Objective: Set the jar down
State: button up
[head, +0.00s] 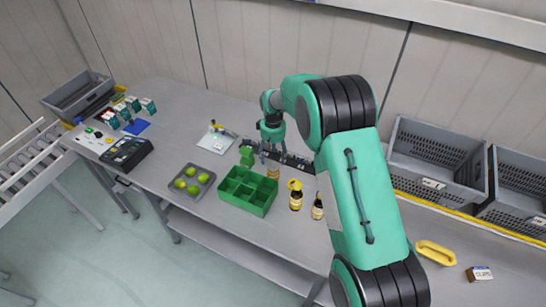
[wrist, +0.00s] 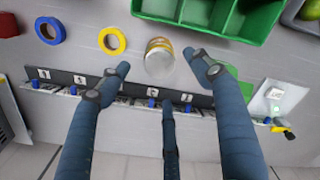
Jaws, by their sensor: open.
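The jar (head: 273,172) is small, clear and has a gold-coloured band. It is on the grey bench just behind the green divided crate (head: 232,203). In the wrist view the jar (wrist: 158,58) shows between the spread fingertips of my gripper (wrist: 158,63), with a visible gap on each side. My gripper is open and holds nothing. In the head view my gripper (head: 268,152) is low over the bench at the jar, partly hidden by my arm.
A yellow tape roll (wrist: 112,40) and a blue one (wrist: 47,30) lie beside the jar. A dark labelled rail (wrist: 140,88) runs behind it. A tray of green fruit (head: 191,184) sits left of the crate.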

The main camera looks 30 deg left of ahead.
dwell(0.7)
jog(key=s+d+r+m+t, duration=0.1)
jog(key=d+r+m, duration=0.1)
jog(key=d+r, duration=1.2)
jog(key=s+d+r+m+t, duration=0.1)
jog(key=d+r+m, duration=0.1)
jog(key=d+r, duration=1.15)
jog(key=s+d+r+m+t, duration=0.1)
jog(key=s+d+r+m, duration=0.1)
jog(key=s+d+r, duration=1)
jog(key=s+d+m+t, duration=0.1)
jog(key=s+d+m, duration=0.1)
jog(key=s+d, duration=0.7)
jog(key=s+d+r+m+t, duration=0.1)
jog(key=s+d+m, duration=0.1)
jog(key=s+d, duration=0.7)
jog(key=s, duration=0.7)
jog(key=shift+r+m+t, duration=0.3)
jog(key=shift+m, duration=0.1)
jog(key=shift+s+d, duration=0.1)
